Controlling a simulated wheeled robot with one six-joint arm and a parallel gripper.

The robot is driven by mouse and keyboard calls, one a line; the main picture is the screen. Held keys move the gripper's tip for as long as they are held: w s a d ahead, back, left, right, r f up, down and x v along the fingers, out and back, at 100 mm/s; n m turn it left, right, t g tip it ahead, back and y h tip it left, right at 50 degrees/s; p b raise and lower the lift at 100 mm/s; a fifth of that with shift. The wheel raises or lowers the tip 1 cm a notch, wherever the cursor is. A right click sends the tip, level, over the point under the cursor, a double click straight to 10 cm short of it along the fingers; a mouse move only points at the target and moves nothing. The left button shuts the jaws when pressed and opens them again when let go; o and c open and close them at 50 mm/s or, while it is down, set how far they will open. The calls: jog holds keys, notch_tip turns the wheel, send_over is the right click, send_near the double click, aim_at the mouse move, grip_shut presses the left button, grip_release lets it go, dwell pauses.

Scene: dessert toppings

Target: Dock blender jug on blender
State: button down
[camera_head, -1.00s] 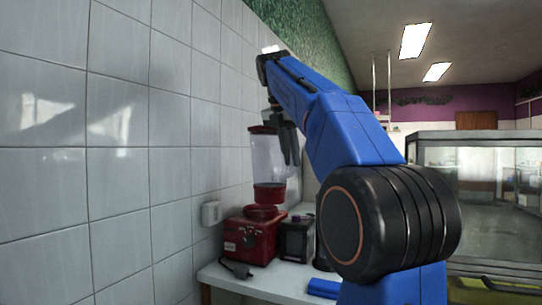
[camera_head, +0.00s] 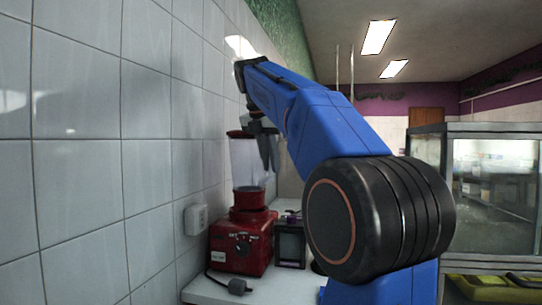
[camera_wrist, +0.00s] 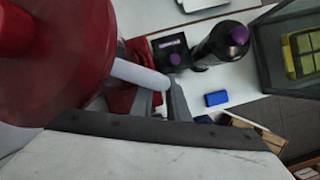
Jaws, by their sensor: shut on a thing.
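The blender jug (camera_head: 246,163), clear with a red lid and red bottom collar, hangs upright over the red blender base (camera_head: 240,246) in the head view. The collar is directly above the base's round seat and very close to it; I cannot tell whether they touch. My gripper (camera_head: 268,152) is at the jug's right side. In the wrist view, my gripper (camera_wrist: 163,103) is shut on the white jug handle (camera_wrist: 140,75). The jug's red lid (camera_wrist: 70,55) fills the left and hides most of the base.
A tiled wall (camera_head: 80,180) stands close on the left, with a white socket (camera_head: 196,219). A black box (camera_wrist: 172,55) and a black purple-capped bottle (camera_wrist: 226,43) stand beside the base. A blue block (camera_wrist: 216,98) lies on the white counter. A glass case (camera_head: 490,190) is at right.

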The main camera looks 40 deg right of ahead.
aim_at(270, 171)
jog(key=shift+f, duration=1.45)
dwell(1.2)
jog(key=c, duration=2)
grip_release()
jog(key=shift+f, duration=0.1)
jog(key=v, duration=1.1)
jog(key=s+a+f+m+t+y, duration=0.1)
jog(key=s+a+f+m, duration=0.5)
jog(key=f, duration=1)
jog(key=s+a+f+m+t+y, duration=0.1)
jog(key=s+a+f+m, duration=0.4)
jog(key=f, duration=1.2)
jog(key=s+a+f+m+y, duration=0.2)
jog(key=s+a+f+m, duration=0.4)
jog(key=f, duration=1)
jog(key=s+m, duration=0.3)
jog(key=s, duration=0.2)
jog(key=shift+s+a+f+m+t, duration=0.15)
jog(key=shift+a+f+m+t, duration=0.15)
jog(key=shift+f+m+t, duration=0.1)
